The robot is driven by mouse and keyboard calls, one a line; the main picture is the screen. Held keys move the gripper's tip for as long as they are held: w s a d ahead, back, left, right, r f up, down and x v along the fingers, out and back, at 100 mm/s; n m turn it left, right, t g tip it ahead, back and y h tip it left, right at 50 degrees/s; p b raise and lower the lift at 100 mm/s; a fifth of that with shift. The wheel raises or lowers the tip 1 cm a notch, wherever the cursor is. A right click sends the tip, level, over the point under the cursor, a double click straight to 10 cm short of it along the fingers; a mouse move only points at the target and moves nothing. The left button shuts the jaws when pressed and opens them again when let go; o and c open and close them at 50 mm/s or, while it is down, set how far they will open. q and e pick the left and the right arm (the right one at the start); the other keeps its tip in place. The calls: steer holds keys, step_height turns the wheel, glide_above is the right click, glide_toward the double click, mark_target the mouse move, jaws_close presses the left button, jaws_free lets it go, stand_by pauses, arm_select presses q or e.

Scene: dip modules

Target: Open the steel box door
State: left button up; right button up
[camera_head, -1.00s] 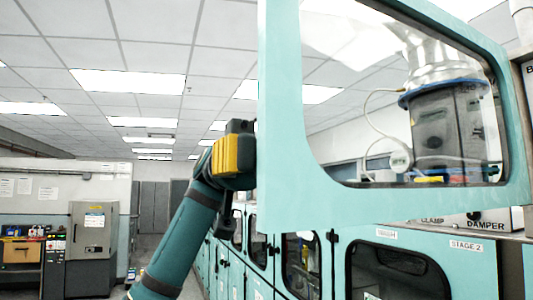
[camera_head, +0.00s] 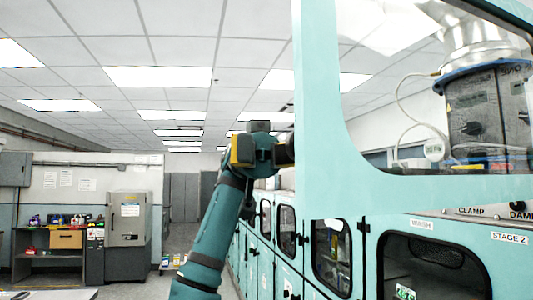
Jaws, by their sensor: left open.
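A large teal door (camera_head: 318,140) with a clear window stands swung out in the foreground at right. Behind its window is a dark grey unit (camera_head: 488,115) with a silver hose. My left gripper (camera_head: 285,150) is at the upper end of my teal arm, against the left edge of this door in the picture. Its fingers are partly hidden, and I cannot tell whether they touch the door. It holds nothing that I can see. A grey steel cabinet (camera_head: 128,225) with a white label stands far left, its front shut. My right gripper is not in view.
A row of teal cabinets with dark windows (camera_head: 331,258) runs back along the right. A grey box (camera_head: 15,168) hangs on the far left wall, above a shelf unit (camera_head: 48,255).

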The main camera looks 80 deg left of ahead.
arm_select(q)
steer(key=shift+s+a, duration=0.25)
steer(key=shift+a, duration=1.05)
steer(key=shift+s+a, duration=0.2)
steer(key=shift+a, duration=1.05)
